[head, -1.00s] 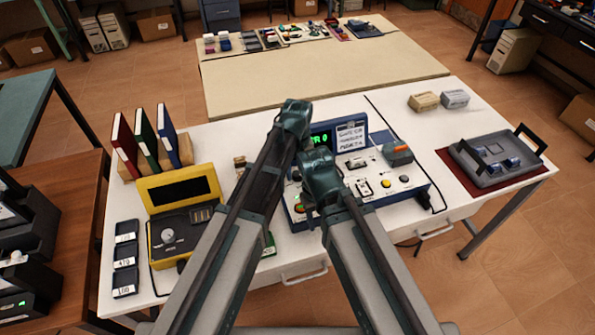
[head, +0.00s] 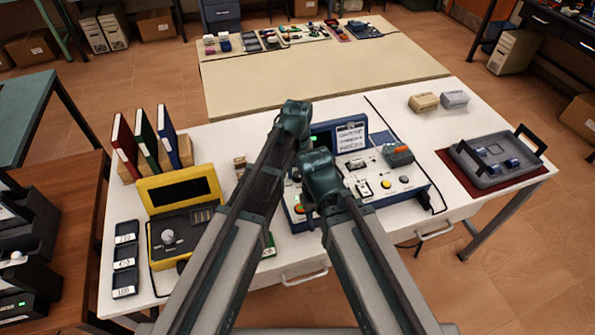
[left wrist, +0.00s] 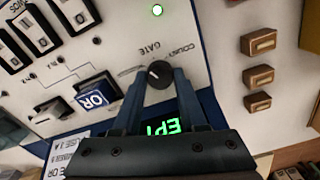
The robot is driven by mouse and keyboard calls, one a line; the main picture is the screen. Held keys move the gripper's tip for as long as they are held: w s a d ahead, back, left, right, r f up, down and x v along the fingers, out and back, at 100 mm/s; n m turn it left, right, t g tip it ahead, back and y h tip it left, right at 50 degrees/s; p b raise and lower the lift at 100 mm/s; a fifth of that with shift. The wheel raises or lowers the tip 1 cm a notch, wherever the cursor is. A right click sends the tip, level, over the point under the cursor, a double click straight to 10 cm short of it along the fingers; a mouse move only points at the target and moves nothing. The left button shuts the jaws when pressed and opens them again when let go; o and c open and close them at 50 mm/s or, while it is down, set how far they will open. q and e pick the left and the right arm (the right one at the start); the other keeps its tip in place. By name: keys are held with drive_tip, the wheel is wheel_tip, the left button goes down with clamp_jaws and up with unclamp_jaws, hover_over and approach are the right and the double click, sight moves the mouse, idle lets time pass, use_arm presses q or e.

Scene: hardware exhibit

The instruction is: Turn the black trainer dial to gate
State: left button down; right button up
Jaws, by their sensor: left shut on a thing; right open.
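The black trainer dial (left wrist: 157,74) with a short white pointer mark is on the pale panel of the blue-edged trainer (head: 410,190). Printed words GATE and COUNT lie just beyond it in the left wrist view. The pointer appears to face GATE's side, but its exact alignment is unclear. My left gripper (left wrist: 159,79) is shut on the dial, one finger on each side. In the head view my arms hide the dial and left fingertips. My right gripper (head: 309,208) is open above the trainer's front left part, its fingertips partly unclear.
A lit green lamp (left wrist: 157,10) and a green-lettered display (left wrist: 160,127), partly covered by my gripper, are on the trainer. A yellow case (head: 178,188) stands left, a grey tray (head: 500,172) right. Binders (head: 143,137) stand at the back left.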

sight(298, 174)
use_arm(q)
drive_tip(key=m, duration=0.5)
drive_tip(key=shift+m, duration=0.3)
idle(0.4)
drive_tip(key=shift+c, duration=2.2)
unclamp_jaws()
drive_tip(key=shift+r, duration=0.1)
use_arm(e)
drive_tip(key=shift+r, duration=0.15)
use_arm(q)
wheel_tip(298, 174, up, 14)
drive_tip(key=p, duration=1.4)
drive_tip(key=shift+f, duration=0.2)
use_arm(e)
wheel_tip(298, 174, up, 14)
drive_tip(key=shift+f, duration=0.25)
